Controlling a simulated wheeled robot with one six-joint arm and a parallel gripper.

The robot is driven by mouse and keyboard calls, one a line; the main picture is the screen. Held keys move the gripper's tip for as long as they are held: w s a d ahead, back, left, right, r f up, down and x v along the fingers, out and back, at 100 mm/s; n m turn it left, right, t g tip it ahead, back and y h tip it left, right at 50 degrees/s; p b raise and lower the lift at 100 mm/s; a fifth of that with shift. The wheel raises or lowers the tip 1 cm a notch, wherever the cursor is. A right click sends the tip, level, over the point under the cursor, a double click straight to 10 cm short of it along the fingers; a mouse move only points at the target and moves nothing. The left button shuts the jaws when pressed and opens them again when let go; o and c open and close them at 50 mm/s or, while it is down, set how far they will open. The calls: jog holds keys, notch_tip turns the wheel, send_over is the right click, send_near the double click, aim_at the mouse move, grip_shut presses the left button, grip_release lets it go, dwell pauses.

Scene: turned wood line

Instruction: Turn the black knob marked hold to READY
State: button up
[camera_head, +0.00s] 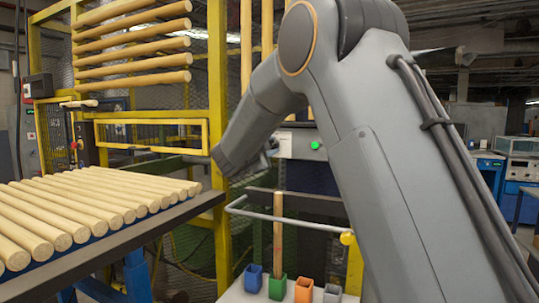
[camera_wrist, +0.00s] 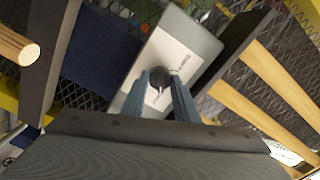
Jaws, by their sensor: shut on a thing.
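The black knob (camera_wrist: 159,77) sits on a light grey panel box with a white label (camera_wrist: 182,60) in the wrist view. My gripper (camera_wrist: 160,80) has its two blue-grey fingers on either side of the knob, shut on it. The print on the label is too small to read, so I cannot tell which mark the knob points at. In the head view a grey box (camera_head: 299,143) with a green button (camera_head: 315,145) shows behind my arm. The knob is not visible in that view.
A table with a row of wooden rods (camera_head: 85,205) stands at the left, below a yellow frame (camera_head: 217,90) holding more rods. A bent metal rail (camera_head: 290,219) and small coloured cups (camera_head: 277,287) stand low in front, one holding an upright rod (camera_head: 278,235).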

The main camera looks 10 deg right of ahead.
jog(key=shift+m+b, duration=0.6)
jog(key=shift+r+m, duration=0.1)
jog(key=shift+m, duration=0.2)
jog(key=o, duration=1.1)
jog(key=shift+c, duration=0.2)
jog(key=b+v, duration=0.1)
jog(key=v, duration=0.6)
jog(key=shift+s+a, duration=0.25)
jog(key=shift+a, duration=0.05)
